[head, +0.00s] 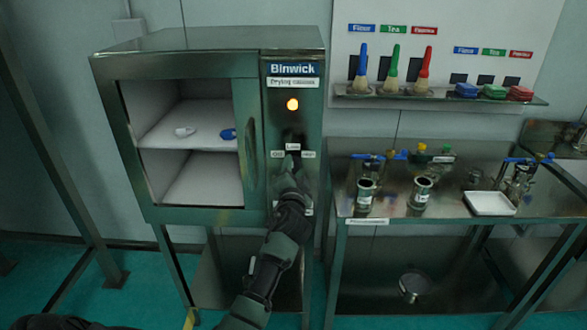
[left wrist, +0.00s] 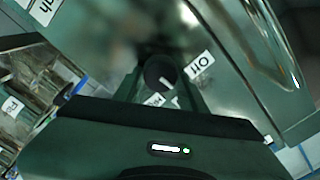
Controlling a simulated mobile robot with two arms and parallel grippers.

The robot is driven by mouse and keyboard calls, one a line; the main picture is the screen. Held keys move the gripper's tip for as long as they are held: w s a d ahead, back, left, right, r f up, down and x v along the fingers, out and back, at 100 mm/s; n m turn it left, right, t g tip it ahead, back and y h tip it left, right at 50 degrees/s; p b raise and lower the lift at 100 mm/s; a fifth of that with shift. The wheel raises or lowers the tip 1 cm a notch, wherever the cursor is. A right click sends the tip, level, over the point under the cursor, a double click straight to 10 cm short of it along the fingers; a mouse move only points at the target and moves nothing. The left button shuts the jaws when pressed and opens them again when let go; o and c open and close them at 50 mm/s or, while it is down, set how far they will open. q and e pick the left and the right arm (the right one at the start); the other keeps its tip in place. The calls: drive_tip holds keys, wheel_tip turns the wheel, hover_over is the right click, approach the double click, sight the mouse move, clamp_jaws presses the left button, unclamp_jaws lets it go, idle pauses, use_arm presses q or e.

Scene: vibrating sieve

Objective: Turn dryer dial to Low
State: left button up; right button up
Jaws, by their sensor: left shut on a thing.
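The drying cabinet (head: 210,58) stands at centre left, with a lit orange lamp (head: 292,105) on its control panel. The Off label (head: 277,154), Low label (head: 293,146) and High label (head: 308,154) show around the dial's place. My left gripper (head: 289,172) reaches up to the panel and hides the dial in the head view. In the left wrist view, the dark round dial (left wrist: 158,70) sits between the fingers of my left gripper (left wrist: 160,85), which is shut on it. Its white mark points down-right, near the Off label (left wrist: 202,62). My right gripper is not in view.
At right, a metal table (head: 400,208) carries metal cups and a white tray (head: 490,203). Above it, a wall shelf (head: 440,98) holds coloured brushes and boxes.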

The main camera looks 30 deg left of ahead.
use_arm(q)
drive_tip(key=shift+f+m, duration=0.1)
drive_tip(key=shift+m, duration=0.4)
drive_tip(key=o, duration=1.3)
drive_tip(key=shift+o, duration=0.2)
drive_tip(key=shift+s+d, duration=0.1)
drive_tip(key=b+v, duration=0.1)
drive_tip(key=v, duration=0.6)
drive_tip(key=shift+s, duration=0.3)
drive_tip(key=shift+d, duration=0.15)
